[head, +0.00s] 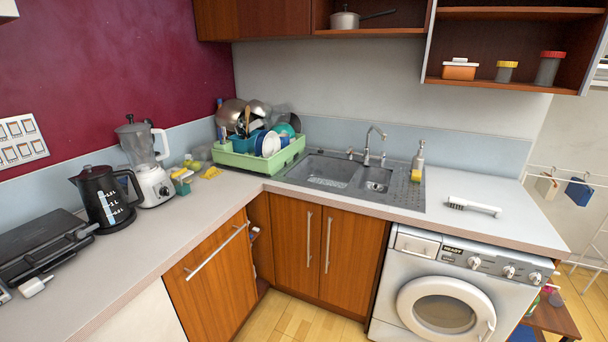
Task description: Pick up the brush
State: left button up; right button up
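A white brush (474,206) with a dark bristled head at its left end lies on the light countertop (497,228), to the right of the sink and above the washing machine. Its handle points right. Nothing touches or covers it. Neither of my grippers shows in the head view.
The sink (338,174) with its tap (375,145) is left of the brush, with a soap bottle (418,160) and yellow sponge beside it. A green dish rack (245,159) full of dishes stands in the corner. The washing machine (452,280) is below. Counter around the brush is clear.

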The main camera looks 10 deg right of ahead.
aim_at(457, 203)
jog(key=i+j+z, duration=0.2)
jog(key=i, duration=0.2)
jog(key=i+z, duration=0.2)
jog(key=i, duration=0.2)
jog(key=i+j+z, duration=0.2)
jog(key=i, duration=0.2)
jog(key=z, duration=1.4)
jog(key=i+l, duration=0.25)
jog(key=l, duration=0.2)
jog(key=i+l+z, duration=0.1)
jog(key=l, duration=0.35)
jog(key=i+l, duration=0.35)
jog(key=l, duration=0.05)
